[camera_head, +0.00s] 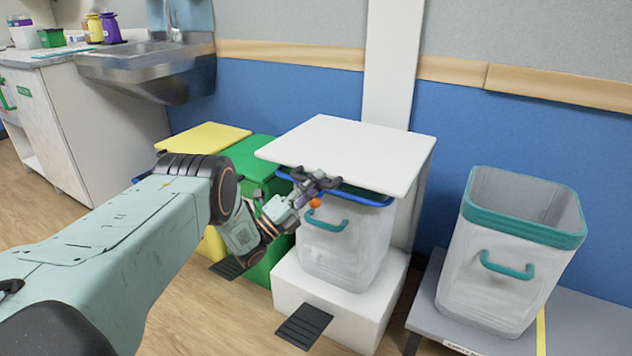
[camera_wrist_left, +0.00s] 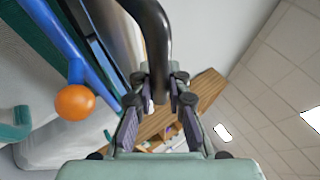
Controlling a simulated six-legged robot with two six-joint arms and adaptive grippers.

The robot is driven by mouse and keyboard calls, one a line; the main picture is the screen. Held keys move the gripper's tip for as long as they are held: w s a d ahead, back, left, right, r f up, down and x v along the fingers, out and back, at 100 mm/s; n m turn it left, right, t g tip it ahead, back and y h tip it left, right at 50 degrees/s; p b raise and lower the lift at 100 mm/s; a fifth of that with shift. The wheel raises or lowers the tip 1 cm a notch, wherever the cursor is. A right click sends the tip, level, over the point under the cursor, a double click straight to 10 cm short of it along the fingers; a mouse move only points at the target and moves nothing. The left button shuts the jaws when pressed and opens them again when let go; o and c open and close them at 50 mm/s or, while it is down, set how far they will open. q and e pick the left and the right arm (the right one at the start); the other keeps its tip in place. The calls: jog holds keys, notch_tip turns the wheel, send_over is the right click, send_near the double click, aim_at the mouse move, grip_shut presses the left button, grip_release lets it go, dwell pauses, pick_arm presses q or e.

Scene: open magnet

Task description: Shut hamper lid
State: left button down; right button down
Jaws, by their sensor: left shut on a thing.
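The hamper stands against the blue wall in the head view. Its white flat lid (camera_head: 345,150) lies over the top, with the blue rim (camera_head: 372,198) of the white bin (camera_head: 345,250) showing below the lid's front edge. My left gripper (camera_head: 318,182) is at that front edge, beside an orange ball (camera_head: 315,203). In the left wrist view, a dark curved handle (camera_wrist_left: 154,40) comes down between the fingers of my left gripper (camera_wrist_left: 160,95), which is shut on it. The orange ball (camera_wrist_left: 74,102) is next to the blue rim (camera_wrist_left: 58,45). How wide the lid's gap is cannot be told.
A green bin (camera_head: 262,158) and a yellow-lidded bin (camera_head: 205,137) stand left of the hamper. An open, teal-rimmed bin (camera_head: 500,275) stands on a grey platform (camera_head: 590,325) at the right. Dark pedals (camera_head: 304,327) stick out in front. A sink counter (camera_head: 145,68) is at the back left.

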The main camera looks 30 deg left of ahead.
pick_arm(q)
jog(key=shift+s+d+f, duration=0.1)
jog(key=shift+s+f, duration=0.1)
jog(key=shift+f, duration=0.4)
jog(key=c, duration=1.6)
grip_release()
jog(key=shift+o, duration=1.4)
jog(key=shift+w+r, duration=0.1)
jog(key=shift+r, duration=0.05)
jog(key=v, duration=1.2)
jog(key=shift+r, duration=0.15)
